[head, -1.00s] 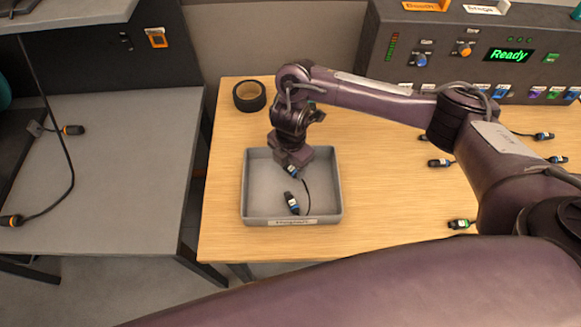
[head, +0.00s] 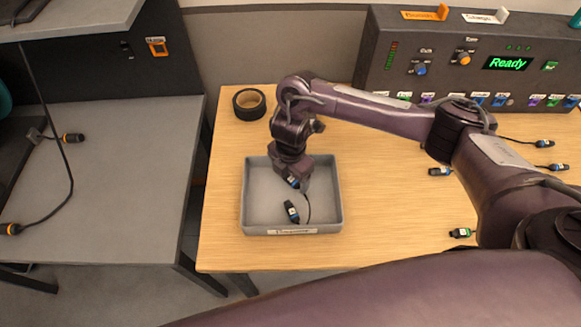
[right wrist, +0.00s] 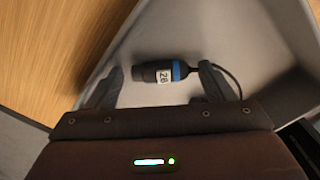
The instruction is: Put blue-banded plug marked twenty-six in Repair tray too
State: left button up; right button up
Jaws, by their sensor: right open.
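A blue-banded black plug (right wrist: 165,72) marked 26 shows in the right wrist view, inside the grey tray (right wrist: 195,22), with its cord running off to the right. My right gripper (right wrist: 160,84) is open, with one finger near each end of the plug. In the head view my right gripper (head: 291,180) reaches down into the tray (head: 338,200), whose front label is too blurred to read surely. A blue-banded plug end (head: 292,211) lies on the tray floor just below the gripper, and a dark cord curves beside it. My left gripper is out of view.
A roll of black tape (head: 249,103) stands behind the tray. Several plugs, including a green-banded one (head: 461,233), lie on the wooden table to the right. A console (head: 450,70) reading "Ready" stands at the back. A grey bench (head: 110,190) is at left.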

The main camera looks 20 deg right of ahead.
aim_at(291, 177)
notch_tip(291, 177, up, 12)
jog(key=p, duration=0.3)
dwell(0.6)
